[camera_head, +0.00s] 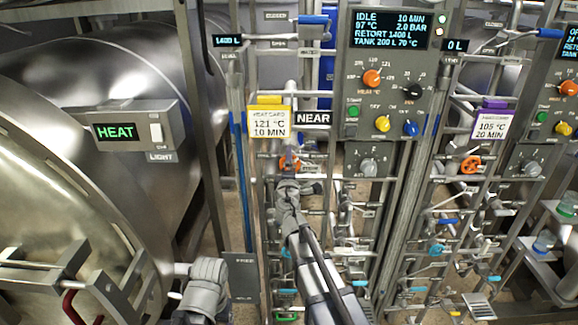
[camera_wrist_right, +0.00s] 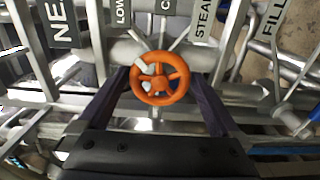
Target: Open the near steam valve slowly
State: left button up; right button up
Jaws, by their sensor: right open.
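The near steam valve's orange handwheel (camera_wrist_right: 160,78) faces my right wrist camera, in front of a pipe with a STEAM label (camera_wrist_right: 207,18). My right gripper (camera_wrist_right: 159,82) is open, its two dark fingers on the left and right of the wheel with gaps showing. Whether the fingertips reach past the rim I cannot tell. In the head view the orange wheel (camera_head: 289,162) shows below the NEAR sign (camera_head: 313,118), partly hidden by my right wrist.
The near control panel (camera_head: 386,75) reads IDLE, 97 °C, 2.0 BAR. A second orange wheel (camera_head: 471,164) sits on the pipes to the right. A large steel vessel (camera_head: 100,60) fills the left. Pipes and posts crowd the right arm closely.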

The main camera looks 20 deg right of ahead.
jog(key=v, duration=0.7)
jog(key=shift+s, duration=0.4)
jog(key=shift+a, duration=0.1)
